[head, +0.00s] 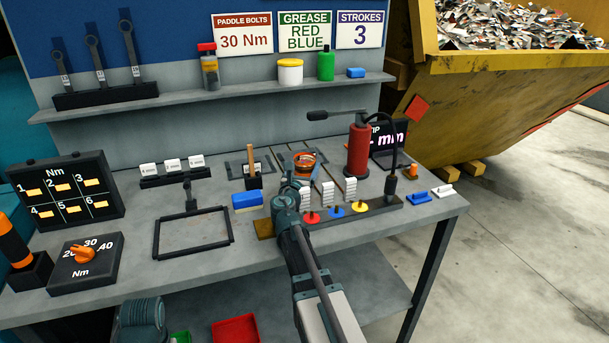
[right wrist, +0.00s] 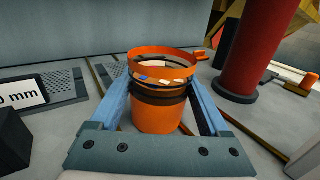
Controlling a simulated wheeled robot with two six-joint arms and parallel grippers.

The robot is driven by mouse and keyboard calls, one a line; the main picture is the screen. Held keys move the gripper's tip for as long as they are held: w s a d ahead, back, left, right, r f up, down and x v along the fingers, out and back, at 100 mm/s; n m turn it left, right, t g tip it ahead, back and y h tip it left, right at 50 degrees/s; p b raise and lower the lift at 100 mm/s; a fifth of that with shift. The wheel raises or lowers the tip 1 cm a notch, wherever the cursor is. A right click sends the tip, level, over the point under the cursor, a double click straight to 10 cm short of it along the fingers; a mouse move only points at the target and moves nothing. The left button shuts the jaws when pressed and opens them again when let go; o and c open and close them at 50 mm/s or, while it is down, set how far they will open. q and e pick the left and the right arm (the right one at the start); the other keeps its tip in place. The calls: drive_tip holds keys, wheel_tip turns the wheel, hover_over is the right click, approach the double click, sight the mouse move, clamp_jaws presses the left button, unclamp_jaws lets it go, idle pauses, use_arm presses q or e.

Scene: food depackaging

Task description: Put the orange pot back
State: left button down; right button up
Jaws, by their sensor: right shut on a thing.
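The orange pot (head: 304,163) is at the back of the workbench, left of the red pump cylinder. In the right wrist view the pot (right wrist: 158,118) is upright and open-topped, with a dark band below its rim and small white and blue bits inside. My right gripper (head: 301,175) is shut on it, with one blue-grey finger on each side of the pot, as the right wrist view (right wrist: 160,92) shows. I cannot tell whether its base touches the bench.
The red cylinder (head: 358,150) with a black hose stands close right of the pot. Perforated plates (right wrist: 62,84) lie on the bench beside it. A rail with red, blue and yellow knobs (head: 337,211) is in front. A shelf (head: 225,91) runs behind.

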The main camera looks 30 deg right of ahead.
drive_tip(key=shift+r, duration=0.1)
drive_tip(key=shift+f, duration=0.25)
drive_tip(key=o, duration=1.2)
drive_tip(key=shift+r, duration=0.1)
